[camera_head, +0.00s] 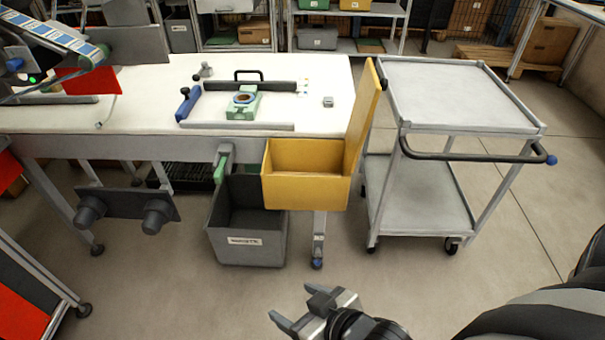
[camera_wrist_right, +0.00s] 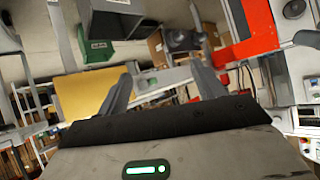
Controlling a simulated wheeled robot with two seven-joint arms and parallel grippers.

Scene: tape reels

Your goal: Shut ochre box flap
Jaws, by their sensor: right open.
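The ochre box (camera_head: 305,190) is fixed at the right end of the white workbench, with its open top facing up. Its flap (camera_head: 364,115) stands upright, leaning slightly outward, on the box's right side. My right gripper (camera_head: 296,305) is open and empty, low in the head view, in front of and below the box, well apart from it. In the right wrist view the open fingers (camera_wrist_right: 163,88) show, with an ochre panel (camera_wrist_right: 85,93) beyond the left finger; I cannot tell which part of the box it is. My left gripper is not in view.
A grey bin (camera_head: 247,242) stands on the floor below and left of the box. A grey trolley (camera_head: 455,100) stands close to the flap's right. The bench (camera_head: 330,75) carries a green fixture (camera_head: 243,105) with a reel. The floor in front is clear.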

